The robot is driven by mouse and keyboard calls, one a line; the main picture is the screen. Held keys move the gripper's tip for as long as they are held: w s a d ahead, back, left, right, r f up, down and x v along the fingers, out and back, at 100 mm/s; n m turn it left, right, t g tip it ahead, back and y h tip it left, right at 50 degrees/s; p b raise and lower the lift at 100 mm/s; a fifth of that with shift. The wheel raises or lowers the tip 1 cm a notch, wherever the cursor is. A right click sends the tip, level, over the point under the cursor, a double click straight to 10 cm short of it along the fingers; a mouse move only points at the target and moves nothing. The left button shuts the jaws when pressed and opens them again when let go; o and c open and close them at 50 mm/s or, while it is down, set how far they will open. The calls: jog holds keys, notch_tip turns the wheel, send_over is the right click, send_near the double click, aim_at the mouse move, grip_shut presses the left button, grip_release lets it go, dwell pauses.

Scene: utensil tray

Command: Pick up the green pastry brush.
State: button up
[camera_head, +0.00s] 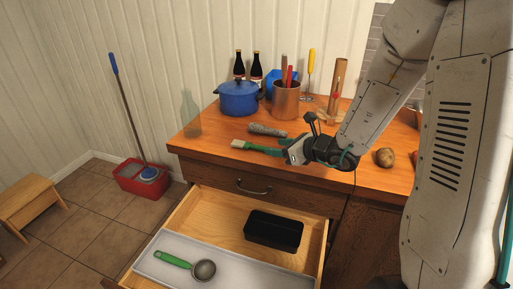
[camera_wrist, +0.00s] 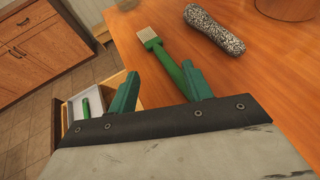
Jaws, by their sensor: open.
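The green pastry brush (camera_head: 257,148) lies near the front edge of the wooden counter, its pale bristle end pointing left. In the wrist view the brush (camera_wrist: 169,62) shows its bristles beyond the fingertips, and its handle runs back beside the right finger. My gripper (camera_head: 284,149) is at the handle end of the brush. In the wrist view my gripper (camera_wrist: 160,84) is open, with its two green fingers apart and nothing held. The rear of the handle is hidden behind the right finger and gripper body.
A speckled grey cylinder (camera_head: 266,130) lies just behind the brush. A blue pot (camera_head: 239,98) and metal utensil pot (camera_head: 286,100) stand further back. Potatoes (camera_head: 385,157) lie right. Below, an open drawer (camera_head: 222,221) holds a green-handled ladle (camera_head: 176,259) and a black container (camera_head: 274,230).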

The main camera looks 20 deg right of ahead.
aim_at(259, 146)
jog(key=shift+w+f, duration=0.3)
jog(key=shift+w, duration=0.1)
jog(key=x, duration=0.7)
jog(key=shift+r, duration=0.1)
jog(key=shift+s, duration=0.15)
grip_shut()
